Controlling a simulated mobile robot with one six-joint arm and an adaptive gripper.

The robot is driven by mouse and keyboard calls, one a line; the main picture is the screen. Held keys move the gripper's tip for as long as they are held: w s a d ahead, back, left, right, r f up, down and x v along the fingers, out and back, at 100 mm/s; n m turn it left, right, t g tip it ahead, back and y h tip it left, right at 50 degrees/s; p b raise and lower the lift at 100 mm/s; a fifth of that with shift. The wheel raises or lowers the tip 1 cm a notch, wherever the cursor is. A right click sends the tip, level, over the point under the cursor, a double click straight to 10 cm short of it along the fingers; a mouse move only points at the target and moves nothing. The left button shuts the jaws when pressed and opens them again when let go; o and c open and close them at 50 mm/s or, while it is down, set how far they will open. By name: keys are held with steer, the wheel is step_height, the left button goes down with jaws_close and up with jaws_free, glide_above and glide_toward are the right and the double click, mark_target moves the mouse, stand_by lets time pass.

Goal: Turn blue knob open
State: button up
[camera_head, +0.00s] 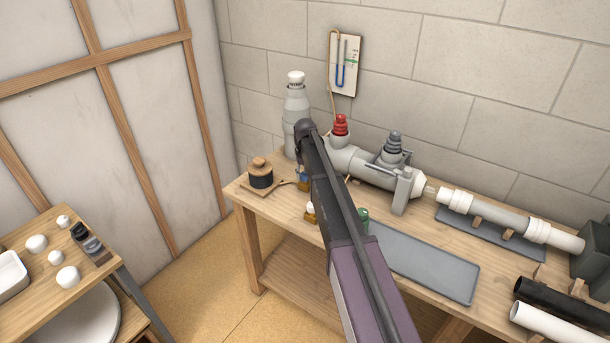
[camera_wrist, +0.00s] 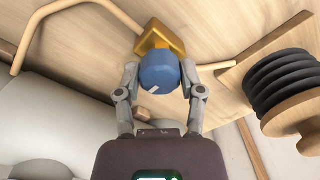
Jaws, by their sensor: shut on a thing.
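The blue knob (camera_wrist: 160,72) sits on a brass-coloured valve body (camera_wrist: 158,38) in the wrist view. It has a small white mark on its face. My gripper (camera_wrist: 160,78) has its two grey fingers on either side of the knob and is shut on it. In the head view only a small part of the blue knob (camera_head: 302,172) shows beside my arm, low on the workbench. My arm hides most of the gripper there.
A black ribbed piece with wooden ends (camera_wrist: 287,95) stands right of the knob, near a thin tan tube (camera_wrist: 240,59). On the bench (camera_head: 268,218) are a grey bottle (camera_head: 295,105), grey piping with a red knob (camera_head: 340,125), a green knob (camera_head: 364,214) and a grey mat (camera_head: 425,262).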

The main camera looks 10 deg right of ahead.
stand_by(0.3)
steer(key=o, duration=1.2)
steer(key=shift+c, duration=0.2)
step_height(320, 180, up, 14)
steer(key=p, duration=1.4)
steer(key=s+f+m, duration=0.1)
steer(key=s+m, duration=0.1)
steer(key=s, duration=2.5)
steer(key=shift+s+b, duration=0.2)
steer(key=shift+b, duration=0.25)
steer(key=shift+a, duration=0.1)
steer(key=s+n, duration=0.2)
steer(key=s, duration=0.6)
